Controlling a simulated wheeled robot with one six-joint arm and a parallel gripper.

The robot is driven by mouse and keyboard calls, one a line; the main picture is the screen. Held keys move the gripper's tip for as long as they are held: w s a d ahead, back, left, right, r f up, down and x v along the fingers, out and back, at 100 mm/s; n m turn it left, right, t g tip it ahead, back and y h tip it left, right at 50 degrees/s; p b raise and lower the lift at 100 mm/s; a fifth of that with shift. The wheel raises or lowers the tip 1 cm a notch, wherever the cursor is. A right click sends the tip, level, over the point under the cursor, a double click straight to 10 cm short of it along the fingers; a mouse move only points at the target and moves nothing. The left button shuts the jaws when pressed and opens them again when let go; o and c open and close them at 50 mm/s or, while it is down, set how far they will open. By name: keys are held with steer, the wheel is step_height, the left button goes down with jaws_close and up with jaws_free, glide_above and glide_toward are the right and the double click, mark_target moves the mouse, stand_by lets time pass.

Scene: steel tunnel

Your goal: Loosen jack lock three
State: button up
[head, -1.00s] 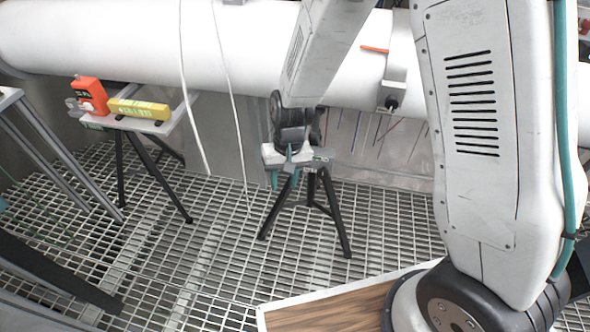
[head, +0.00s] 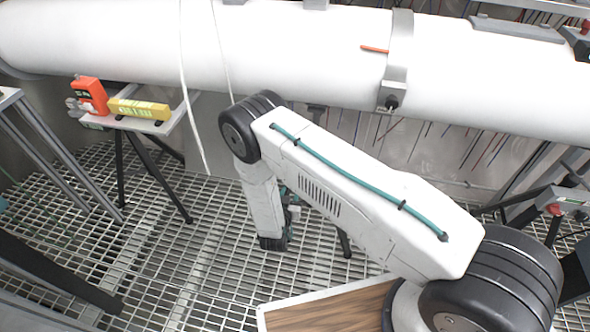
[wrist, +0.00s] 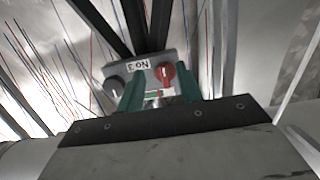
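A small grey box (wrist: 143,67) on dark legs, with an upside-down label reading No 3, is ahead in the wrist view. It has a black knob (wrist: 115,84) on the left and a red knob (wrist: 166,74) on the right. My gripper (wrist: 159,84) has two teal fingers standing apart, in front of the box's lower part. The right finger overlaps the red knob's edge in the picture; I cannot tell if they touch. A small silver part shows between the fingers. In the head view my folded arm hides most of this stand and my gripper.
A large white pipe (head: 300,50) runs across the back. Another jack head with a red knob (head: 554,209) is at right. Thin wires hang below the pipe. The grating is open at left.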

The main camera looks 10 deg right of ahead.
steer(key=w+d+r+t+h, duration=0.1)
steer(key=w+d+r, duration=0.2)
steer(key=w, duration=0.4)
steer(key=shift+w+d+r+t, duration=0.3)
steer(key=shift+r+t, duration=0.1)
steer(key=shift+r, duration=0.15)
jaws_close()
